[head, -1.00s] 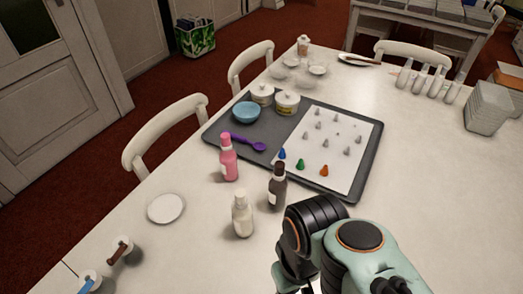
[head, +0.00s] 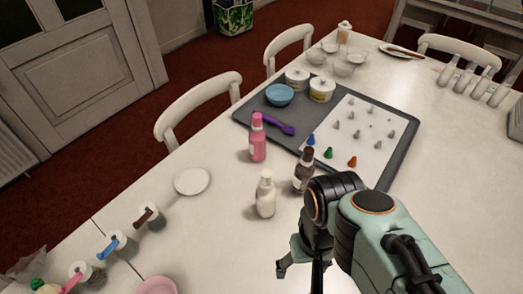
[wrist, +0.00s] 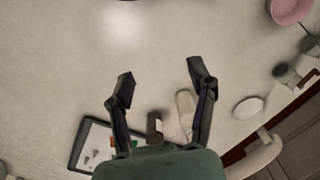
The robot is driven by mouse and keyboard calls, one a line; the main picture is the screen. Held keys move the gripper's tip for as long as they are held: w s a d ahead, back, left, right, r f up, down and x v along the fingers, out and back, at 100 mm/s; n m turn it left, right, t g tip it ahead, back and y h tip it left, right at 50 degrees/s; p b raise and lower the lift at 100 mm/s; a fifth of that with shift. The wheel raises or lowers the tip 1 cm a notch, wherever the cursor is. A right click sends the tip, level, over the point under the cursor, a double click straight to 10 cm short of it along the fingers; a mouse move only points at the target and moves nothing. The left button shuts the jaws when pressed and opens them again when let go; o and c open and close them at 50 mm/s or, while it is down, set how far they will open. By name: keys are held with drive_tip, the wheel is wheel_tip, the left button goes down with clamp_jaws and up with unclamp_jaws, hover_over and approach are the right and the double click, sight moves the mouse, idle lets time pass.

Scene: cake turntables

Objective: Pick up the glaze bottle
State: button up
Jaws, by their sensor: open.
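Three capped bottles stand upright on the white table: a pink one (head: 257,142), a cream-white one (head: 265,197) and a dark brown one (head: 304,172). I cannot tell which of them is the glaze bottle. My gripper (head: 299,268) is open and empty, to the front of the cream and brown bottles. In the wrist view, my gripper (wrist: 160,80) has its fingers wide apart over bare table. The cream bottle (wrist: 186,108) and the brown bottle (wrist: 154,124) show between the fingers, farther back towards the palm. The pink bottle is not clear there.
Behind the bottles lies a dark grey tray (head: 243,117) with a white sheet, small coloured cones, a blue bowl (head: 279,95), lidded tubs and a purple spoon (head: 281,126). A white plate (head: 192,181) lies left of the bottles. Several handled pots stand at the front left.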

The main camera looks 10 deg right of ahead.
sight(264, 180)
drive_tip(key=w+d+f+m+t+h, duration=0.2)
drive_tip(key=w+f+m+h, duration=0.75)
drive_tip(key=w+f, duration=0.2)
drive_tip(key=w+a+r+t, duration=0.1)
drive_tip(key=w+a+t, duration=0.1)
drive_tip(key=t, duration=0.2)
drive_tip(key=w+a+r+n+t+h, duration=0.1)
drive_tip(key=w+a+t, duration=0.1)
drive_tip(key=w+t, duration=0.1)
drive_tip(key=w+a+r+n+t+h, duration=0.1)
drive_tip(key=w+a+t, duration=0.2)
drive_tip(key=t, duration=0.2)
drive_tip(key=shift+t, duration=0.3)
drive_tip(key=shift+x, duration=2.35)
clamp_jaws()
